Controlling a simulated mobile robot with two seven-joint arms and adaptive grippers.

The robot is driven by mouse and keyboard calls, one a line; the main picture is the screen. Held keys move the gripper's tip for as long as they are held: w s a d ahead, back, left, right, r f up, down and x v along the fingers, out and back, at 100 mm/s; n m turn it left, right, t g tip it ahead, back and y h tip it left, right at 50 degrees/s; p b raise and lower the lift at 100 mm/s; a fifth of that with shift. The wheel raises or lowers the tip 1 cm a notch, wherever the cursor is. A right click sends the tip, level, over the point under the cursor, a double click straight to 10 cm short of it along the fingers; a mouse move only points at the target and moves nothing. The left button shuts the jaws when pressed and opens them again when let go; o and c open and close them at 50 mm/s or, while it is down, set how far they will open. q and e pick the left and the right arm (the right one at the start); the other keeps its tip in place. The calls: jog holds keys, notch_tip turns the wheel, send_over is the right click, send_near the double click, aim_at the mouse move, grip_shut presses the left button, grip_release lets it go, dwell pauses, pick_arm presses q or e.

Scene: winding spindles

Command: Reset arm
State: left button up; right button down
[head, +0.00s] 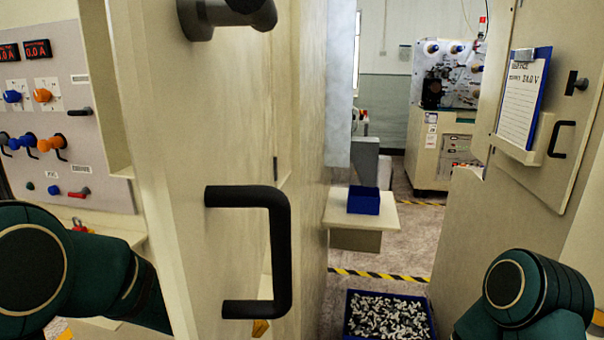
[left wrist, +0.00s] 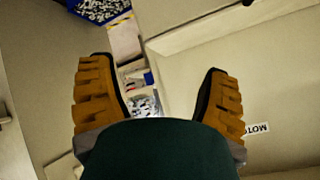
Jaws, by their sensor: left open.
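My left arm comes in at the lower left of the head view, and its forearm passes behind the edge of a beige cabinet door (head: 175,130). In the left wrist view my left gripper (left wrist: 156,68) has its two orange fingers spread wide, with nothing held between them. Beyond them are beige panels, a label (left wrist: 257,128) and a narrow gap with small parts. A small orange piece shows below the door handle in the head view; I cannot tell if it is a fingertip. My right arm shows at the lower right, but its gripper is out of view.
The door has a black handle (head: 284,255). A control panel (head: 75,110) with knobs stands left. A blue bin of metal parts (head: 345,325) is on the floor, and a small blue box (head: 363,201) sits on a shelf (head: 385,217). A clipboard (head: 522,95) hangs right.

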pick_arm(q)
jog(key=s+d+f+n+g, duration=0.1)
jog(key=s+f+n+g, duration=0.3)
jog(key=s+f, duration=0.7)
jog(key=s+d+f+n+g+h, duration=0.1)
jog(key=s+d+f+n+g, duration=0.1)
jog(key=s+f+n+g, duration=0.2)
jog(key=s+f+n, duration=0.3)
jog(key=s+f, duration=0.5)
jog(key=shift+s, duration=0.3)
